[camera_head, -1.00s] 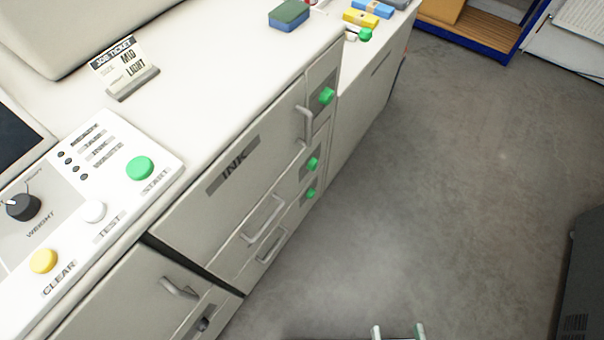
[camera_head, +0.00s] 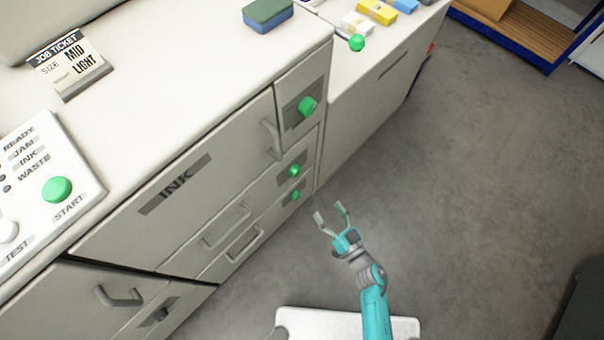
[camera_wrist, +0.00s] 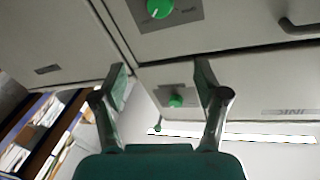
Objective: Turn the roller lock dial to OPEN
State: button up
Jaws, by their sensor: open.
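Several green dials sit on dark plates on the grey cabinet front. One dial (camera_head: 307,107) is on the panel right of the INK label, and two smaller-looking ones, an upper (camera_head: 294,170) and a lower (camera_head: 296,195), are on the drawers below. I cannot read which is the roller lock dial. My gripper (camera_head: 329,211) is open and empty, in front of the cabinet and apart from the dials. The wrist view, turned over, shows a large green dial (camera_wrist: 160,8) with a white mark and a smaller one (camera_wrist: 176,101) beyond the open fingers (camera_wrist: 160,75).
Handles (camera_head: 272,138) stick out from the cabinet. A control panel (camera_head: 85,190) with a green START button is at the left. A job ticket (camera_head: 75,62) and a green-and-blue block (camera_head: 268,14) stand on the worktop. The grey floor (camera_head: 470,190) right of the cabinet is clear.

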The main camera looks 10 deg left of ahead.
jog(key=g+y, duration=0.2)
send_near(298, 174)
jog(key=shift+n, duration=0.4)
jog(key=x, duration=0.9)
jog(key=shift+a+r, duration=0.15)
jog(key=shift+r, duration=0.15)
jog(key=c, duration=1.2)
